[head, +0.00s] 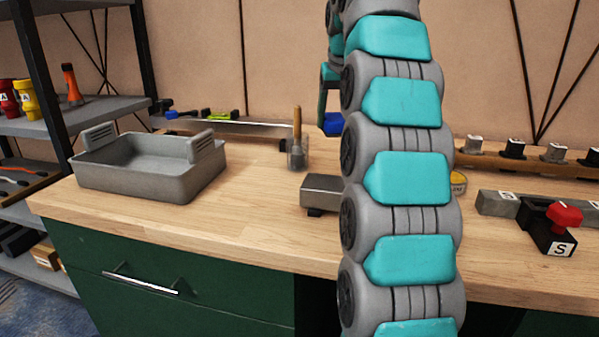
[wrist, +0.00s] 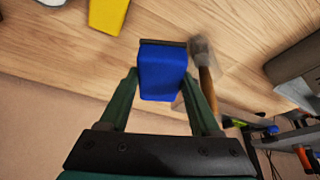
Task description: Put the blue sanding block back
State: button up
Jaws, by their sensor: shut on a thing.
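The blue sanding block shows in the wrist view (wrist: 162,75) between the two green fingers of my gripper (wrist: 161,84). The fingers are shut on its sides, and a dark strip runs along its far edge. In the head view a bit of the blue block (head: 332,124) shows below my gripper (head: 330,85), above the back part of the workbench. My arm hides most of the gripper there. I cannot tell which spot the block belongs to.
A grey tray (head: 135,182) stands on the bench's left. A back ledge (head: 245,126) carries blue and green items. A metal box (head: 321,190) and a red-knobbed clamp (head: 562,222) are also there.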

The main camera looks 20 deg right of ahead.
aim_at(337, 119)
notch_tip(337, 119, down, 3)
jog(key=shift+f+b, duration=0.1)
jog(key=shift+b, duration=0.5)
jog(key=shift+f, duration=3.35)
jog(key=shift+f, duration=0.1)
jog(key=o, duration=1.3)
jog(key=shift+r, duration=0.2)
jog(key=v, duration=1.1)
jog(key=shift+s+r, duration=0.1)
jog(key=shift+r, duration=0.3)
